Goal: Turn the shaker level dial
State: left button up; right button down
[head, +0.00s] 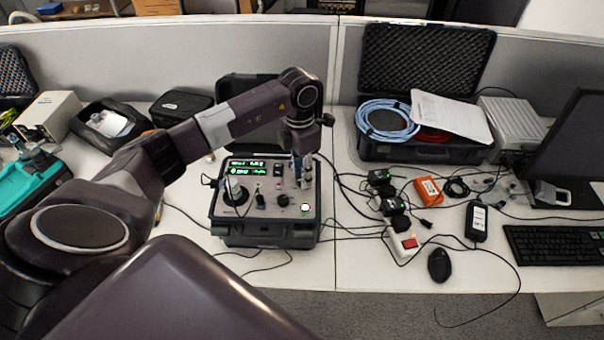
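The shaker unit (265,229) is a black open case on the white desk, with a control panel facing up and a lit green display (255,167). A large black knob (236,196) sits at the panel's left, and a small dark knob (283,201) sits toward its lower right. I cannot tell which is the level dial. My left gripper (303,181) points down over the panel's right side, just above and right of the small knob. Its fingers are small and blend with the panel, so contact and opening are unclear. My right gripper is out of view.
Cables run across the desk from the unit. To the right are an orange box (427,191), a power strip (403,244), a mouse (439,265), a keyboard (556,245) and an open cable case (425,152). A grey partition stands behind.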

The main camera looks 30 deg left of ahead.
pick_arm(q)
grip_shut()
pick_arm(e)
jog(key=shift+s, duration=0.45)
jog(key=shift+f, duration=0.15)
pick_arm(q)
jog(key=shift+f+m+b, duration=0.1)
jog(key=shift+m+b, duration=0.5)
jog(key=shift+b, duration=0.3)
jog(key=m+b, duration=0.4)
jog(key=shift+w, duration=0.1)
jog(key=m+b, duration=0.3)
jog(key=m, duration=0.1)
jog(key=shift+m, duration=0.3)
jog(key=shift+r+m+y+b, duration=0.15)
jog(key=shift+m+b, duration=0.35)
jog(key=shift+m, duration=0.25)
jog(key=shift+r+m+y+b, duration=0.15)
jog(key=shift+m+b, duration=0.3)
jog(key=shift+m, duration=0.3)
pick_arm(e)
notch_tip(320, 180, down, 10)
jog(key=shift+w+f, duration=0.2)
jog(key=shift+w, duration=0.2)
pick_arm(q)
jog(key=o, duration=0.8)
grip_release()
jog(key=shift+f, duration=0.1)
jog(key=shift+c, duration=0.2)
